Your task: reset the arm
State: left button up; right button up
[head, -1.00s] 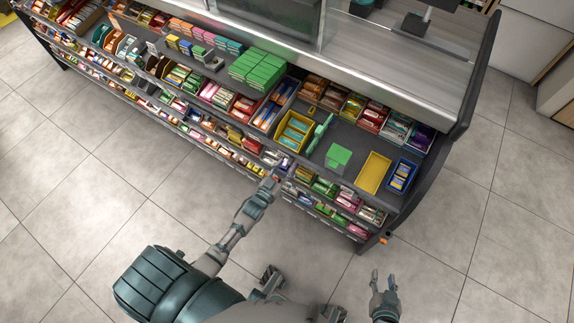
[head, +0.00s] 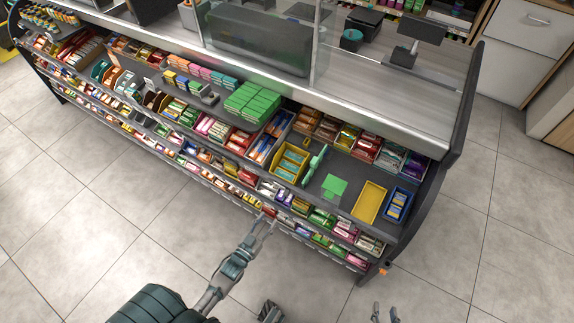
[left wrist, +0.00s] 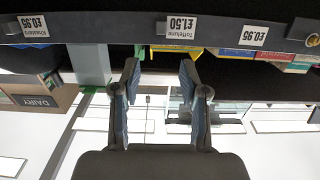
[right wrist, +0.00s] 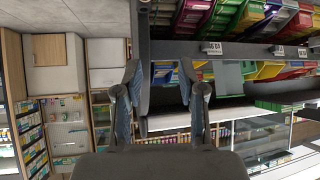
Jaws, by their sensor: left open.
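My left gripper (head: 264,226) is in front of the lower shelf edge of the candy counter (head: 400,145). It is open, with nothing between its fingers. In the left wrist view my left gripper (left wrist: 160,85) has its two fingers apart, below price labels on a shelf edge. My right gripper (head: 384,312) is at the bottom edge of the head view, over the floor to the right and away from the counter. In the right wrist view my right gripper (right wrist: 165,90) has its fingers apart and empty.
Candy boxes fill the counter shelves. A yellow tray (head: 369,202), a blue bin (head: 398,205) and a green card (head: 334,187) are on the upper shelf at right. Tiled floor (head: 100,215) is clear in front. A drawer cabinet (head: 520,45) stands at the back right.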

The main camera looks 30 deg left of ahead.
pick_arm(q)
jog(key=s+d+f+g+p, duration=0.2)
jog(key=s+f+g+p, duration=0.2)
jog(key=s, duration=0.5)
jog(key=s+d+f+m+g+p, duration=0.1)
jog(key=s+d+f+g+p, duration=0.2)
jog(key=s+f+g, duration=0.3)
jog(key=s+d+f+g+p, duration=0.3)
jog(key=s+f+g+p, duration=0.1)
jog(key=s, duration=0.7)
jog(key=shift+s+f+m+g+p, duration=0.35)
jog(key=shift+f+g, duration=0.4)
jog(key=shift+g, duration=0.45)
pick_arm(e)
jog(key=s+d+f+g+h, duration=0.1)
jog(key=s+f+g, duration=0.3)
jog(key=s+f, duration=0.4)
jog(key=s+d+f+g+h, duration=0.1)
jog(key=s+d+f+g, duration=0.2)
jog(key=s+f, duration=0.5)
notch_tip(320, 180, down, 8)
jog(key=shift+s+d+r+g, duration=0.15)
jog(key=shift+d+r+g, duration=0.2)
jog(key=shift+g, duration=0.55)
pick_arm(q)
jog(key=shift+a, duration=0.1)
pick_arm(e)
jog(key=shift+d+f, duration=0.1)
